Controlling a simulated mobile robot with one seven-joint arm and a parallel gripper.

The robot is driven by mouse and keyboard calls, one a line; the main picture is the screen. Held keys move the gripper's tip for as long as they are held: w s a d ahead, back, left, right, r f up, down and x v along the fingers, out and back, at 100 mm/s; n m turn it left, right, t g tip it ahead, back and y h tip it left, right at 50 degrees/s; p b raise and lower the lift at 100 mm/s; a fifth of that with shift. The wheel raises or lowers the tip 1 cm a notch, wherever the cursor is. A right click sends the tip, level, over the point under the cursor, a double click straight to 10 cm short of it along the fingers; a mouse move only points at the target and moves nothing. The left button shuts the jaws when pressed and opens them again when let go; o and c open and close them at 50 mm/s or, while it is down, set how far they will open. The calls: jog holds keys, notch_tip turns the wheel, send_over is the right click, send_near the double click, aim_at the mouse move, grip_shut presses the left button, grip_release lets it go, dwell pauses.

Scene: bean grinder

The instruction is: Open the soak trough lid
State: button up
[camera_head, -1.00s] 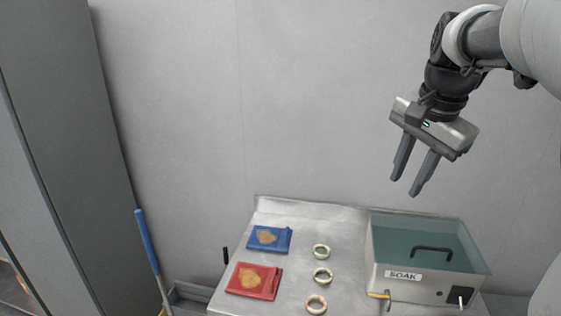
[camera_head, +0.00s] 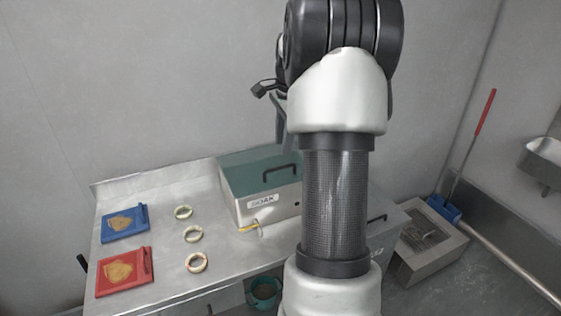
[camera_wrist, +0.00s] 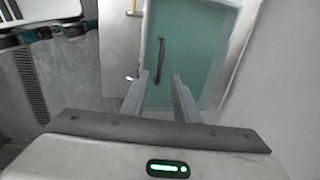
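The soak trough (camera_head: 268,208) is a metal box labelled SOAK on the bench. Its teal lid (camera_head: 240,172) lies shut on top, with a dark bar handle (camera_head: 281,171). In the wrist view the lid (camera_wrist: 196,50) is ahead of my gripper (camera_wrist: 160,77), and the handle (camera_wrist: 160,60) shows just beyond and between the two fingertips. The fingers are apart with nothing between them. I cannot tell how far above the handle they are. In the head view my arm hides most of the gripper and the trough's right side.
A floor basin (camera_head: 428,240) and a red-handled tool (camera_head: 484,112) are at right. A wall stands behind the bench.

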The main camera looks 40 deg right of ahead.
send_over(281, 178)
notch_tip(281, 178, down, 8)
jog(key=shift+r, duration=0.1)
jog(key=shift+c, duration=0.4)
grip_shut()
